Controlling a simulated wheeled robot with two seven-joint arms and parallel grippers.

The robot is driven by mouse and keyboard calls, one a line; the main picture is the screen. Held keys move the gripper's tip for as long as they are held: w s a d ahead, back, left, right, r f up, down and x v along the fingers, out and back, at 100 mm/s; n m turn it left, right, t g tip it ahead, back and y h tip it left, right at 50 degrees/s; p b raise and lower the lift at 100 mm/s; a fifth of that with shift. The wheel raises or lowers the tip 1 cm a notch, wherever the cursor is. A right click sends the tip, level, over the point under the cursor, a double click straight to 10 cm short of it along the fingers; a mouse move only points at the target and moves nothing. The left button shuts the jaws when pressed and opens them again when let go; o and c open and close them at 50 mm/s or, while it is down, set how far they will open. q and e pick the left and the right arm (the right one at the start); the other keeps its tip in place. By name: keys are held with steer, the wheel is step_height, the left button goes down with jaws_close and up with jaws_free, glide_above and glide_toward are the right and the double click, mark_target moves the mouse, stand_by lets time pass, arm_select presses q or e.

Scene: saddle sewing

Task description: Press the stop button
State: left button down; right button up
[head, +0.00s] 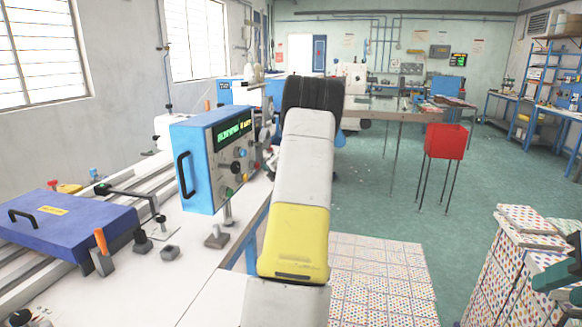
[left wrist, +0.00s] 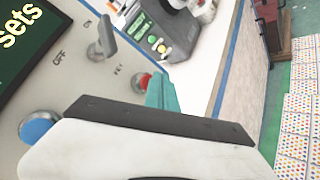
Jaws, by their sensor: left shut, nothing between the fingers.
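The blue control box (head: 196,165) stands on the bench left of my arm in the head view, its panel with a green display, knobs and buttons facing right. In the left wrist view the pale panel (left wrist: 75,75) is close, with OFF, ON and KEY lettering. A red button (left wrist: 143,80) shows beside the teal fingertips of my left gripper (left wrist: 162,95), which are shut and empty. Whether they touch it I cannot tell. A blue button (left wrist: 38,127) is at the left. In the head view my arm hides the left fingertips. My right gripper (head: 556,277) is partly visible at the right edge.
A dark blue machine cover (head: 65,228) and rails lie on the bench at left. A red bin (head: 445,141) on legs stands on the open green floor. Dotted boxes (head: 515,265) are stacked at the lower right. A metal switch lever (left wrist: 106,35) sticks out from the panel.

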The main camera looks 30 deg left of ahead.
arm_select(q)
steer(key=shift+s+a, duration=0.15)
steer(key=shift+a, duration=0.35)
stand_by(0.6)
steer(key=shift+d, duration=0.15)
steer(key=shift+w+d, duration=0.25)
steer(key=shift+d, duration=0.45)
steer(key=shift+w+d, duration=0.25)
steer(key=shift+d, duration=0.55)
steer(key=shift+w+d, duration=0.3)
steer(key=shift+d, duration=0.5)
steer(key=shift+w+d, duration=0.25)
steer(key=shift+d, duration=0.55)
